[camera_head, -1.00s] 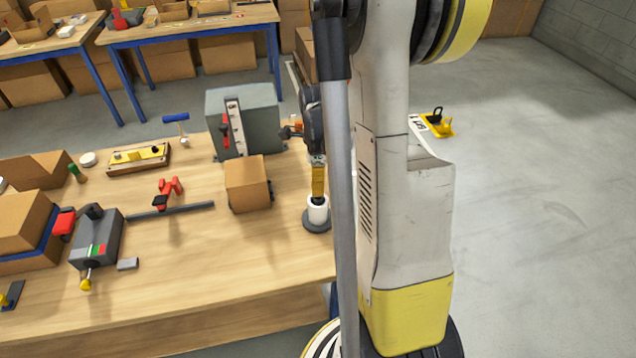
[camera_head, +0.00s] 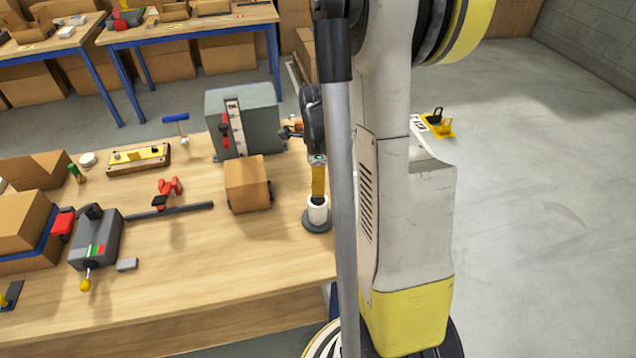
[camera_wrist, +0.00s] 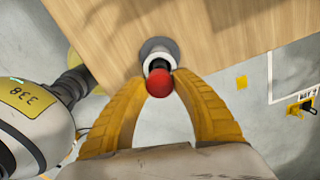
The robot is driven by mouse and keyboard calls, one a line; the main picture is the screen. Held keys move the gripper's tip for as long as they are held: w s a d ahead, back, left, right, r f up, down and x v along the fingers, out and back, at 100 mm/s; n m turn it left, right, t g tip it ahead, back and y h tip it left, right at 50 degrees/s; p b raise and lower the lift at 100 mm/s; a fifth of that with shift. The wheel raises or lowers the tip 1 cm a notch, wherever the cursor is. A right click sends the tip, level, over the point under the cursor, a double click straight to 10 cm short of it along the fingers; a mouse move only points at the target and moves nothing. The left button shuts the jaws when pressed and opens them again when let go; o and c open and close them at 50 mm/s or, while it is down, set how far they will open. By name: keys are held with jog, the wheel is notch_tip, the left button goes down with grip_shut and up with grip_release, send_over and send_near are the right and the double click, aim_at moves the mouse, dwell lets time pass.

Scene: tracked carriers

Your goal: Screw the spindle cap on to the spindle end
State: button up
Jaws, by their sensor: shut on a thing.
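The spindle end stands upright near the table's right edge. It shows as a white cylinder (camera_head: 317,212) on a dark round base (camera_head: 316,225), and the base also shows in the wrist view (camera_wrist: 150,45). My gripper (camera_wrist: 160,80) points down over it, its two yellow fingers closed on a red round piece that looks like the spindle cap (camera_wrist: 159,83). A black part and a white ring show just beyond the red piece, in line with it. Whether the cap touches or sits on the thread is hidden. In the head view a yellow finger (camera_head: 318,182) meets the white cylinder's top.
A cardboard box (camera_head: 247,183) and a grey cabinet (camera_head: 243,120) with a lever stand left of and behind the spindle. A dark bar with a red clamp (camera_head: 168,195) lies further left. The table front is clear.

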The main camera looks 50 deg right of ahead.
jog(key=shift+f, duration=0.15)
dwell(0.5)
jog(key=shift+f+b, duration=0.65)
jog(key=shift+b, duration=0.2)
jog(key=shift+c, duration=0.7)
jog(key=shift+f+b, duration=0.55)
jog(key=shift+f, duration=0.1)
jog(key=o, duration=0.9)
jog(key=shift+o, duration=0.2)
notch_tip(320, 180, up, 12)
jog(key=shift+r, duration=0.1)
